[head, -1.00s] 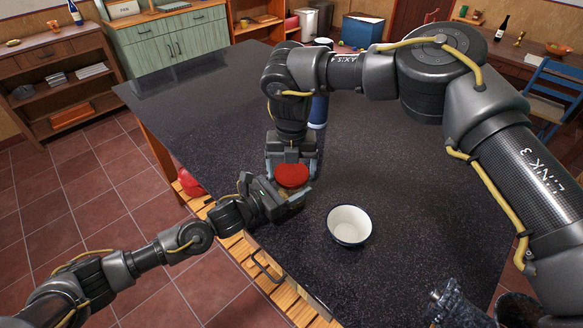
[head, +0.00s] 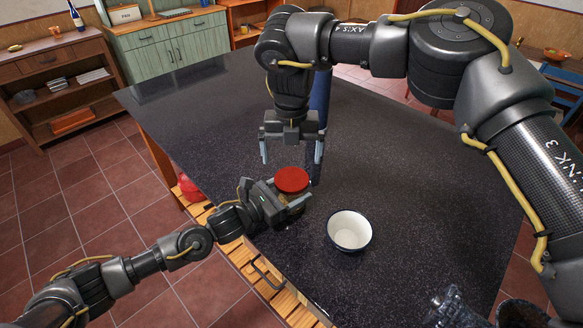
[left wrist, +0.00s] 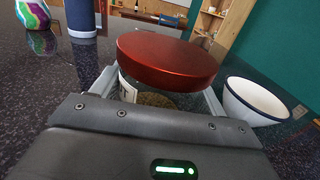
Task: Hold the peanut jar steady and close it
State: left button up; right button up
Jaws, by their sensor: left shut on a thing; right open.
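The peanut jar (head: 291,202) stands upright on the dark table near its front edge, with a red lid (head: 291,180) on its top. My left gripper (head: 284,206) is shut around the jar's body from the left. In the left wrist view the red lid (left wrist: 169,62) sits above the jar's glass (left wrist: 155,99), between my left fingers; whether it is fully tight I cannot tell. My right gripper (head: 291,160) is open and empty, fingers pointing down, above and behind the lid and apart from it.
A white bowl with a dark rim (head: 349,231) stands to the right of the jar. A blue cylinder (head: 319,110) stands behind my right gripper. A dark glass-like object (head: 450,306) is at the bottom right. The left part of the table is clear.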

pick_arm(q)
jog(key=shift+f, duration=0.25)
pick_arm(e)
notch_tip(320, 180, up, 5)
jog(key=shift+r, duration=0.1)
pick_arm(q)
jog(key=o, duration=2)
jog(key=shift+w+r, duration=0.1)
jog(key=shift+c, duration=0.2)
jog(key=b+v, duration=0.3)
jog(key=v, duration=0.7)
jog(key=shift+s+a+b, duration=0.25)
jog(key=shift+a+b, duration=0.05)
pick_arm(e)
jog(key=shift+f, duration=1.9)
pick_arm(q)
jog(key=shift+d, duration=0.1)
pick_arm(e)
jog(key=shift+d, duration=0.1)
